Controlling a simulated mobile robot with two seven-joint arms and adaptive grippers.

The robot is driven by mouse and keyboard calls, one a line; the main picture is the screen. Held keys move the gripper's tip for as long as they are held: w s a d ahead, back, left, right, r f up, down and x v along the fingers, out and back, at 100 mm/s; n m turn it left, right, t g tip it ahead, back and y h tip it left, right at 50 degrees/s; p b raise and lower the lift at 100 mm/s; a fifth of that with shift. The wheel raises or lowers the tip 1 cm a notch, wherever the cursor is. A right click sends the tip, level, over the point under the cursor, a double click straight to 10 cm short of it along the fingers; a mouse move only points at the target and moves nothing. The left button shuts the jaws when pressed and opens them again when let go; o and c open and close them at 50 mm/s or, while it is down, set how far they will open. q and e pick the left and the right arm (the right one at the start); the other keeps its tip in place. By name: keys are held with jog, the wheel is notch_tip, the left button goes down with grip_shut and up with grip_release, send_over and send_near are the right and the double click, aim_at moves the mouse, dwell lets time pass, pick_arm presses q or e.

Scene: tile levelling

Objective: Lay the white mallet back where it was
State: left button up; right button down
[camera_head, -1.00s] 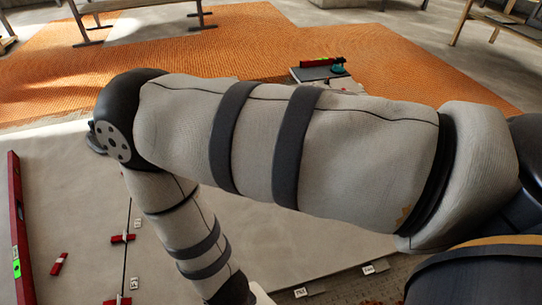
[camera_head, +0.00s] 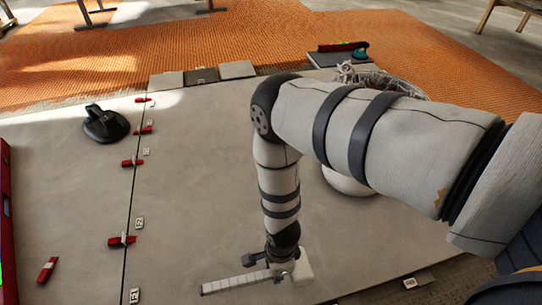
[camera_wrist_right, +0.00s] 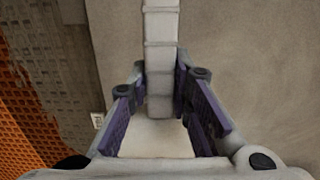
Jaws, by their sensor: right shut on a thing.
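The white mallet shows in the head view as a pale, ribbed handle (camera_head: 235,283) pointing left, low over or on the large grey tile; I cannot tell whether it touches. My right gripper (camera_head: 281,268) is shut on it at the handle's right end, where a white block shows beside the fingers. In the right wrist view the ribbed mallet handle (camera_wrist_right: 160,60) runs up and away from between the purple-padded fingers of the right gripper (camera_wrist_right: 165,108). A wider white part lies nearer the palm. My left gripper is not in view.
Red clips (camera_head: 122,241) line the tile joint. A black suction cup (camera_head: 105,124) sits left of it. A red level (camera_head: 5,225) lies at the left edge. My arm partly hides a white bucket (camera_head: 346,181). The grey tile (camera_head: 195,180) is mostly clear between joint and arm.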

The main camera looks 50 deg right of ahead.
jog(key=shift+w+d+f, duration=0.1)
jog(key=shift+w+f, duration=0.15)
jog(key=shift+f, duration=0.15)
jog(key=f, duration=0.1)
jog(key=f+b, duration=0.2)
jog(key=shift+w+d+f, duration=0.1)
jog(key=shift+w+f, duration=0.2)
jog(key=shift+f, duration=0.05)
jog(key=shift+r, duration=0.15)
jog(key=c, duration=1.5)
grip_release()
jog(key=shift+o, duration=0.2)
